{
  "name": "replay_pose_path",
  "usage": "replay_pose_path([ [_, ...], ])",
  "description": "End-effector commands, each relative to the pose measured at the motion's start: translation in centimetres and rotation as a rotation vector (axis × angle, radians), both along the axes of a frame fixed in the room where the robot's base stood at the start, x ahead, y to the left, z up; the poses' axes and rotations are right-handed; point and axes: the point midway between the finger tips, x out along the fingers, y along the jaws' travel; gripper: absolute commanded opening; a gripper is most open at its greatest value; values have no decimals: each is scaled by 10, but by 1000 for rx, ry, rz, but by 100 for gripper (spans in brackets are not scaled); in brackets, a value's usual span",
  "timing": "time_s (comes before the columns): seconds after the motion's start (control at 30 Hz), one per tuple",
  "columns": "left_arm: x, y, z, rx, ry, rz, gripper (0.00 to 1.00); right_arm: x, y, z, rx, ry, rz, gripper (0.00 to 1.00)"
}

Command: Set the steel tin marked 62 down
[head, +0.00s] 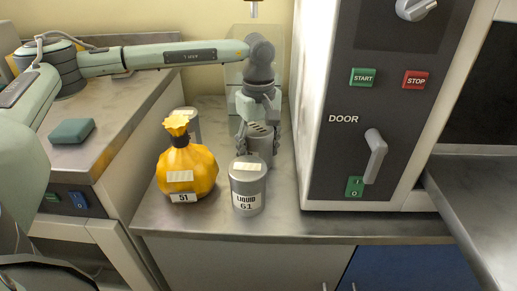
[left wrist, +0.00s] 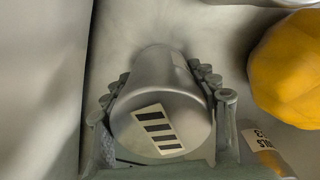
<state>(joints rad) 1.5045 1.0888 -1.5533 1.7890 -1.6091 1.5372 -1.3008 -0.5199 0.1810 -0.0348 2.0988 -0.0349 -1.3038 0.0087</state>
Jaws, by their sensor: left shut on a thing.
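My left gripper (head: 257,148) comes down over the back of the steel counter. It is shut around a grey steel tin (left wrist: 165,98), with fingers on both sides. This tin also shows in the head view (head: 262,146), partly hidden by the gripper and the tin in front. Its lid carries a pale label with dark bars; no number on it is readable. It looks upright and low over the counter; I cannot tell whether it touches. My right gripper is not in view.
A steel tin marked LIQUID 61 (head: 247,188) stands just in front. A yellow tied bag marked 51 (head: 187,170) stands to the left, with another tin (head: 192,120) behind it. The incubator cabinet (head: 325,110) rises at the right. Counter (head: 285,222) is bare along the front.

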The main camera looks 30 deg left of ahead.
Motion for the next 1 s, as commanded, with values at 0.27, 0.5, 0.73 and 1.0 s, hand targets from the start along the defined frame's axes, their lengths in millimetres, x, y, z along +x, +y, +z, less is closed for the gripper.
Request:
replay_pose_path([
  [0.27, 1, 0, -1, -1, -2, 0, 19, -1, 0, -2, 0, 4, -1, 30],
  [0.5, 0, 0, -2, 0, -1, 0, 79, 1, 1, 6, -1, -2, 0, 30],
  [0.73, 0, 0, -2, 0, -1, 0, 79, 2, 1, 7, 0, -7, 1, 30],
  [1.0, 2, 0, 20, 0, -5, 0, 79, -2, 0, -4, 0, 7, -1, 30],
])
